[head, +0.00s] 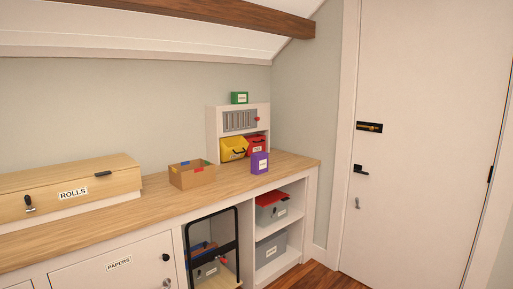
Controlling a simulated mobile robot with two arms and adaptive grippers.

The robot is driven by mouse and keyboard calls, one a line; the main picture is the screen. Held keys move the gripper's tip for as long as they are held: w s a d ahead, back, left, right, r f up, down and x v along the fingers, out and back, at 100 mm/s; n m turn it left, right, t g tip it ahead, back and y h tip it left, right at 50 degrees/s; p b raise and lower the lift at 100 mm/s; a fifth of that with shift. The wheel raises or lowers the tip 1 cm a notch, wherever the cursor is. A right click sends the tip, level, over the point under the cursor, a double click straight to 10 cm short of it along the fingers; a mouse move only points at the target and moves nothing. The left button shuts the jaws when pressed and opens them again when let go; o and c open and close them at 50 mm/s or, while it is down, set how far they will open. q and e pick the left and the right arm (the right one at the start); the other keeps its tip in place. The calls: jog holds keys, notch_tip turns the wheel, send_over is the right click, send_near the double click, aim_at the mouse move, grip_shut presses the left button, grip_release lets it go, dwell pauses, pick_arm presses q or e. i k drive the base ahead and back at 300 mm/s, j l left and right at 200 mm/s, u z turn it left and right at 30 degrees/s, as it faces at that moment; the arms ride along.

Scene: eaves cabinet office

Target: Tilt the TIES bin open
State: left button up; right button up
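A small white cabinet (212,124) stands at the back of the wooden counter, near the corner. Its lower opening holds a yellow bin (231,144) on the left and a red bin (256,139) on the right, side by side. Each bin has a small label, too small to read here, so I cannot tell which is the TIES bin. The bins' exact tilt is also unclear at this size. Neither of my grippers is in view.
An open cardboard box (193,179) and a purple box (260,163) stand on the counter (140,207) before the cabinet. A green box (239,98) sits on top. A sloped ceiling beam (235,14) hangs above.

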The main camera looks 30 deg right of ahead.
aim_at(255, 145)
jog(key=i+l+z, duration=0.7)
jog(key=i+z, duration=0.55)
jog(key=i, duration=0.25)
